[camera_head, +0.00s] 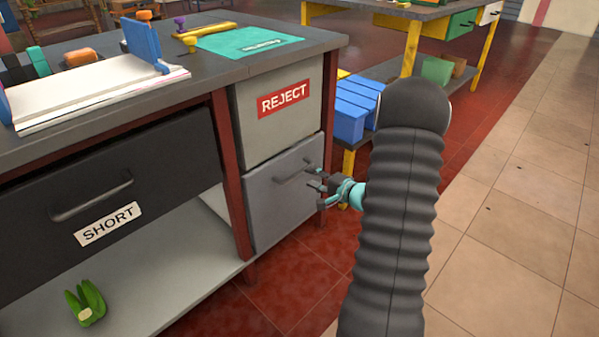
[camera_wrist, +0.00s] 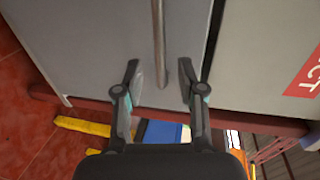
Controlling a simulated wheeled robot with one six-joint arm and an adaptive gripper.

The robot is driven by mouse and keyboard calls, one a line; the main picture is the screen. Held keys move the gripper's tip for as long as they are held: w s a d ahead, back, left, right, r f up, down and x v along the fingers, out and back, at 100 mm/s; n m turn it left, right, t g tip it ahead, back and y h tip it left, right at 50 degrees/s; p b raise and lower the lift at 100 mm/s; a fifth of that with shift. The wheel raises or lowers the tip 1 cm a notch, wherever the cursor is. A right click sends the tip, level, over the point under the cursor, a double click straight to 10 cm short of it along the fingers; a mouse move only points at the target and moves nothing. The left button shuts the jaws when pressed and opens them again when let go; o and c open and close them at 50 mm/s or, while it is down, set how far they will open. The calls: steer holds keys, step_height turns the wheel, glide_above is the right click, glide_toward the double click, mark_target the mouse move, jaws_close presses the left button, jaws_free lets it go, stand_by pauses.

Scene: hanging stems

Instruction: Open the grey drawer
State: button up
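The grey drawer (camera_head: 272,205) is in the bench's right-hand column, below the panel with the red REJECT label. Its front looks flush with the frame, so it appears closed. Its bar handle (camera_head: 291,174) is near the top of the front. My gripper (camera_head: 316,180) is just to the right of the handle in the head view. In the wrist view the drawer front (camera_wrist: 95,45) fills the upper left, and the handle (camera_wrist: 158,40) runs down from the top edge. My gripper (camera_wrist: 160,82) is open, its fingers on either side of the handle's lower end, with no clear contact.
A black drawer labelled SHORT (camera_head: 110,195) is to the left, above an open shelf (camera_head: 150,270) with a green object (camera_head: 86,302). Blue bins (camera_head: 350,108) stand behind my gripper. The red floor (camera_head: 300,270) before the drawer is clear.

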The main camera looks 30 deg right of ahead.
mark_target(301, 173)
steer(key=shift+x, duration=3.15)
jaws_close()
